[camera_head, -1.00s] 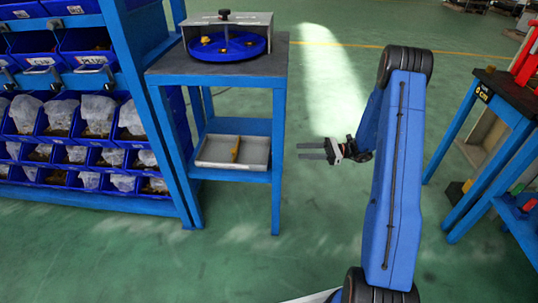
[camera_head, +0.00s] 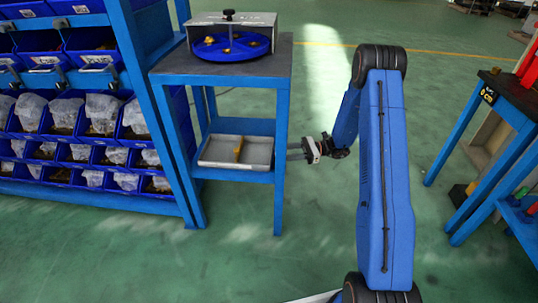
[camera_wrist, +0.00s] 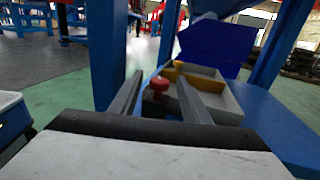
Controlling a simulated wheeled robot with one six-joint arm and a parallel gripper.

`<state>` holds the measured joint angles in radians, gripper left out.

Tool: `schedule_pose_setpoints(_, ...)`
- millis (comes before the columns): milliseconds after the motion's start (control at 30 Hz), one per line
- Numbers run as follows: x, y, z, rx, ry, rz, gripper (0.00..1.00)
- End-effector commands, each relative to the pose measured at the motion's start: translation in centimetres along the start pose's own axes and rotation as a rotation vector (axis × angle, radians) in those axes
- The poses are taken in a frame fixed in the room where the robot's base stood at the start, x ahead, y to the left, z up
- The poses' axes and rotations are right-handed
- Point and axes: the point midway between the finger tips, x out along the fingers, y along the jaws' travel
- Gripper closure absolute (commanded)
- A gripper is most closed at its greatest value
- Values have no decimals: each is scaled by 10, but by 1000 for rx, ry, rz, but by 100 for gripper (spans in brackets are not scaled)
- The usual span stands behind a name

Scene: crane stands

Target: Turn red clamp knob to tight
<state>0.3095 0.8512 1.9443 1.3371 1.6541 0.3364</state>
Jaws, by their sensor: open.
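A red knob (camera_wrist: 158,84) shows in the wrist view, ahead of the finger ends and appearing between them, close to the tray on the blue lower shelf (camera_wrist: 262,110). I cannot make out the knob in the head view. My gripper (camera_wrist: 159,79) is open, with nothing held; its two dark fingers point towards the knob. I cannot tell whether either finger touches it.
A grey tray (camera_head: 258,165) with a yellow divider sits on the lower shelf. A blue round disc (camera_head: 230,54) and a black knob (camera_head: 229,15) are on the stand top. A blue bin rack (camera_head: 150,100) stands left, a table (camera_head: 512,100) right. Green floor between is open.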

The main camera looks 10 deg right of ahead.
Motion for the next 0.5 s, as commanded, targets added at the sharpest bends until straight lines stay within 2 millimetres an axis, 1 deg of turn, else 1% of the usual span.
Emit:
schedule_pose_setpoints(33,10,0,0,0,0,4,57)
schedule_pose_setpoints(200,36,1,0,1,0,3,57)
schedule_pose_setpoints(333,50,0,0,1,0,2,57)
schedule_pose_setpoints(500,58,0,0,0,0,1,57)
